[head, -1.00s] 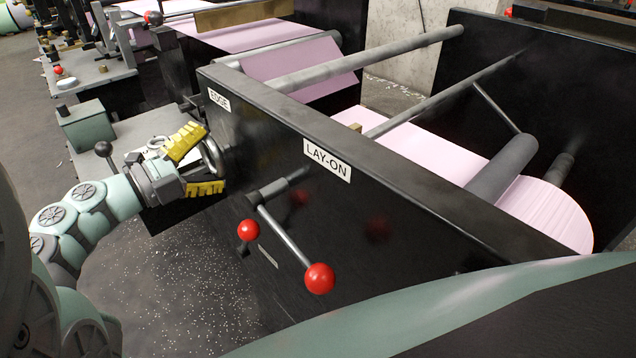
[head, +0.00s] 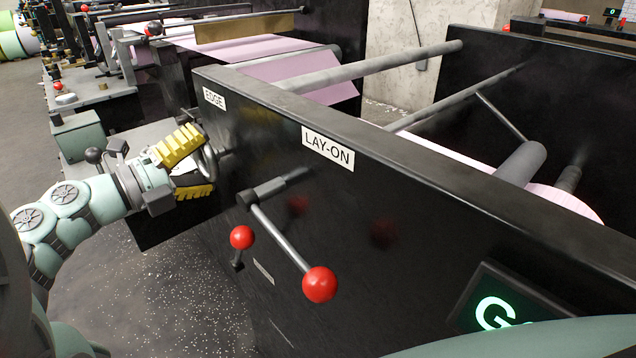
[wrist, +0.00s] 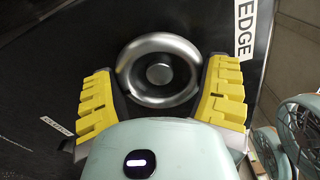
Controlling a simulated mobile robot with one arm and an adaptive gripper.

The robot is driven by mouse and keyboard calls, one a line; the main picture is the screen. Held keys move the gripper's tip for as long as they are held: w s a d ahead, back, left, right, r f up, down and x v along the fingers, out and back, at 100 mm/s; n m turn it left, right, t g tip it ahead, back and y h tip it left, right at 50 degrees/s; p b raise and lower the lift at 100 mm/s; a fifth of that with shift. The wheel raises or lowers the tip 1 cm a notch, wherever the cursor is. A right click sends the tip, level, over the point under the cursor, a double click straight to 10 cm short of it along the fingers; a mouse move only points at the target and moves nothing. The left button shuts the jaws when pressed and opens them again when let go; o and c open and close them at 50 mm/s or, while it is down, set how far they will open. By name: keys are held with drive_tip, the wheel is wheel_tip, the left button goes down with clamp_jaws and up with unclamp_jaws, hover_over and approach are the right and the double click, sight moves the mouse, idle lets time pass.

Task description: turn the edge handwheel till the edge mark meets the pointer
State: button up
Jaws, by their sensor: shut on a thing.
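The edge handwheel (wrist: 158,43) is a grey metal ring with a round hub, on the black side plate below the EDGE label (wrist: 246,30). In the head view only part of the handwheel (head: 211,163) shows between my fingers. My gripper (head: 204,165) has yellow ribbed finger pads and is shut on the handwheel. In the wrist view my gripper (wrist: 162,72) has one finger on each side of the rim. I cannot make out the edge mark or the pointer in either view.
A lit green display (head: 497,312) is at lower right. A green box (head: 78,135) stands on a ledge behind my gripper. Speckled floor lies below.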

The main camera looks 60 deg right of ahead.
drive_tip(key=shift+f, duration=0.1)
drive_tip(key=o, duration=1)
drive_tip(key=shift+d, duration=0.15)
drive_tip(key=v, duration=1.2)
drive_tip(key=shift+r, duration=0.25)
